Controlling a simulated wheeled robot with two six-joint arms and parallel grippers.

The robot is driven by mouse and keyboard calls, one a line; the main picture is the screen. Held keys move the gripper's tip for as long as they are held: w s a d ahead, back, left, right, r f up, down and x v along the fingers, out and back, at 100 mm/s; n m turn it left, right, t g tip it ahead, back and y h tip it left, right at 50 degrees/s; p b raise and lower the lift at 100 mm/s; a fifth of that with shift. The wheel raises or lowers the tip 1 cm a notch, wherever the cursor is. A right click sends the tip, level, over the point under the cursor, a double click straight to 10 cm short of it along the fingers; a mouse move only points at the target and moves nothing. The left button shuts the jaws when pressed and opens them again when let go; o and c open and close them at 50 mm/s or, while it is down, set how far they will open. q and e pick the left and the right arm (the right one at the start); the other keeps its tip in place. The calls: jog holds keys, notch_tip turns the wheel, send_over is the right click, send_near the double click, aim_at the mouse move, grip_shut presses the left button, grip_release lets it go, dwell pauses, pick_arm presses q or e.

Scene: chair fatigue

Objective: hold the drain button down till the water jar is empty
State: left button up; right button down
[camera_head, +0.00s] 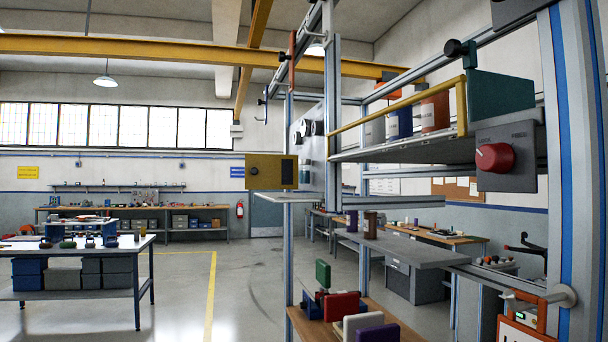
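Neither of my grippers shows in the head view. No jar that is clearly a water jar can be made out. Several containers stand on the upper shelf, among them a blue one (398,122) and an orange one (435,112). Nothing touches the red button.
The metal rig (577,200) fills the right side, with a yellow rail (400,104) along its upper shelf. A grey shelf (410,249) and a lower wooden shelf with coloured blocks (340,306) lie below. A workbench (75,253) stands left; floor between is clear.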

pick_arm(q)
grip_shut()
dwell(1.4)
